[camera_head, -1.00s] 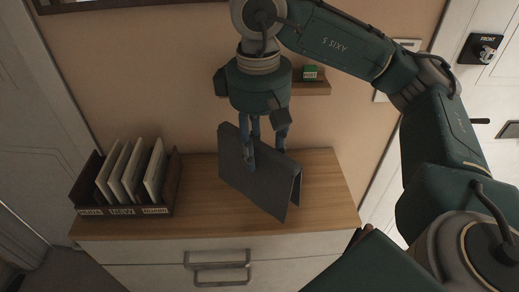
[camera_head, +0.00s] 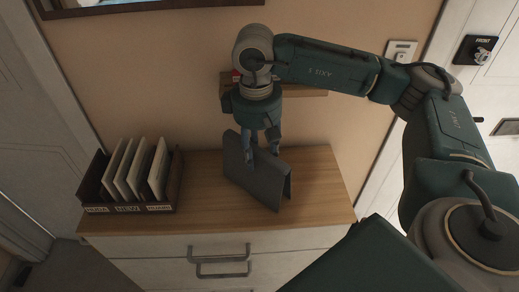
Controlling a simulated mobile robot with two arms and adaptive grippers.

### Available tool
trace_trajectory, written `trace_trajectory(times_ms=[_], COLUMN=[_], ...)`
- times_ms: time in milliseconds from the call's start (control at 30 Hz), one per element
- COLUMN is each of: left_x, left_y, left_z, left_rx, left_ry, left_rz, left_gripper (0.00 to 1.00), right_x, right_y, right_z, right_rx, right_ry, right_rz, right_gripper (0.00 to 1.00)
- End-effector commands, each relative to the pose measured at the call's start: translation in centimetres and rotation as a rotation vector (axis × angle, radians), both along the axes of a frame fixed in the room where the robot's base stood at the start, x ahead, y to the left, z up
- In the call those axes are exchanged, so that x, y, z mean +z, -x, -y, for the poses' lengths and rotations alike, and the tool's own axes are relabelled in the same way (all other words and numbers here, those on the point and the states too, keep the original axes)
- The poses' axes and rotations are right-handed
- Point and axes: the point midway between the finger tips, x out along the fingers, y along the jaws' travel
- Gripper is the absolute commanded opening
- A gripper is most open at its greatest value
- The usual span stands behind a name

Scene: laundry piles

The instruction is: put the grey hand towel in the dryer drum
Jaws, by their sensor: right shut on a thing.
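The grey hand towel (camera_head: 257,178) is a dark grey folded piece that hangs like a tent from my right gripper (camera_head: 262,150). My right gripper comes down from above, shut on its top fold. The towel is over the wooden top of a chest of drawers (camera_head: 208,204); I cannot tell whether its lower edge touches the top. No dryer drum shows in this view. My left gripper is not in view.
A dark box (camera_head: 128,207) with several upright pale panels stands on the left of the chest top. A small shelf (camera_head: 303,90) is on the wall behind my right arm. White doors flank the chest. The right end of the top is bare.

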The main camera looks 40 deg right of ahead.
Motion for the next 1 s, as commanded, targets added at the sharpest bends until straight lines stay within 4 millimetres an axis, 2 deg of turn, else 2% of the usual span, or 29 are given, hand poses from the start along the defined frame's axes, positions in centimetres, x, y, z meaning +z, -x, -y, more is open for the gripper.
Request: trace_trajectory(times_ms=[267,300,367,767,867,1000], left_x=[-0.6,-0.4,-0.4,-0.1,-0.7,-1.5], left_y=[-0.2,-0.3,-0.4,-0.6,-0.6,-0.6], left_z=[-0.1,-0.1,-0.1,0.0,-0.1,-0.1], left_rx=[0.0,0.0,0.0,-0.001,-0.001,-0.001], left_ry=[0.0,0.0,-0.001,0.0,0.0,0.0], left_rz=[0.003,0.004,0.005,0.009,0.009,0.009], left_gripper=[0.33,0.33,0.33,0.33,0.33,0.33], right_x=[-0.5,-0.3,-0.3,0.3,1.7,4.7], right_y=[0.0,0.0,0.0,0.0,-0.1,-0.1], right_z=[0.0,0.0,0.0,0.0,-0.1,-0.4], right_rx=[0.0,0.0,0.0,0.0,-0.001,0.001], right_ry=[0.0,0.0,0.0,0.0,-0.001,-0.001], right_rz=[0.0,-0.001,-0.001,0.001,0.005,0.006], right_gripper=[0.07,0.47,0.58,0.58,0.58,0.58])
